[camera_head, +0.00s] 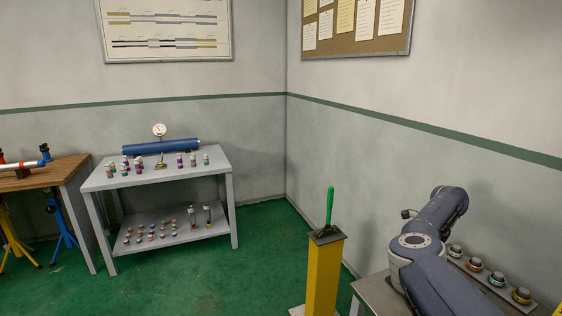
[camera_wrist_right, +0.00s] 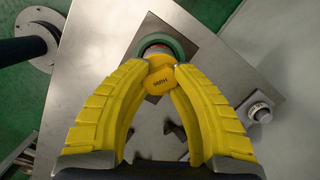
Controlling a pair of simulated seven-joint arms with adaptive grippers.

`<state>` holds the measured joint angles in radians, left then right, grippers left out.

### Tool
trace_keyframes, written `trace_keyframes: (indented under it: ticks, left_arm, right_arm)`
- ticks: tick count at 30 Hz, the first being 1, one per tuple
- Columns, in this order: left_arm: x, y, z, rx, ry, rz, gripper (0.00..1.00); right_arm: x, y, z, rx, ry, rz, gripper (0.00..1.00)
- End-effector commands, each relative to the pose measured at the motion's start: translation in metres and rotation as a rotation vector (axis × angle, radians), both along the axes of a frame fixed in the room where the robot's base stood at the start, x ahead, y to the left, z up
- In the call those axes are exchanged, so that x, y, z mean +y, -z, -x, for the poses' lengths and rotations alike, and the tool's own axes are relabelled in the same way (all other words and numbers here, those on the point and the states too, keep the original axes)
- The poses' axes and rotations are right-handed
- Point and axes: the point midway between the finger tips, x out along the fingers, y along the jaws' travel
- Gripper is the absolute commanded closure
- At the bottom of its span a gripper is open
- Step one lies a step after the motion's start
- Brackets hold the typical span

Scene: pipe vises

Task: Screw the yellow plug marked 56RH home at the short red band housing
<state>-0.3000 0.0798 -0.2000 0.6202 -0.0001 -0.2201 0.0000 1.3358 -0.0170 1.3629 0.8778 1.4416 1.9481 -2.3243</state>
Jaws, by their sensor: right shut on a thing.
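My right gripper (camera_wrist_right: 163,70) is shut on the yellow plug (camera_wrist_right: 157,82), whose face carries a small mark that looks like 56RH, seen upside down. Just beyond the fingertips is a round part with a green ring (camera_wrist_right: 178,44) and a little red inside; the plug overlaps it in the picture, and I cannot tell whether they touch. In the head view a pale pipe with a red band (camera_head: 24,173) lies on the wooden bench at the far left; I cannot tell whether it is the short red band housing. My left gripper is not in view.
The grey table (camera_head: 95,183) bears a blue cylinder (camera_head: 160,147), a gauge and several small capped parts. A yellow post (camera_head: 322,275) with a green handle stands mid-floor. Several ringed round parts (camera_head: 497,279) line the right bench. A pale knob (camera_wrist_right: 260,112) sits right of my right gripper.

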Motion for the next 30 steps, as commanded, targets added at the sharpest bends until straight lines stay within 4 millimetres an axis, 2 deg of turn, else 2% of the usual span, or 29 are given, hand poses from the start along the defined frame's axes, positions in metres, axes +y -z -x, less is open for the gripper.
trace_keyframes:
  ticks: [21,30]
  left_arm:
    - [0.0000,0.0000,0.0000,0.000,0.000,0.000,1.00]
    - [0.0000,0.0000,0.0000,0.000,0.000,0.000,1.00]
  right_arm:
    - [0.0026,0.0007,-0.0008,-0.001,0.773,-0.002,1.00]
    - [0.0019,0.0005,-0.0007,-0.001,0.939,-0.002,1.00]
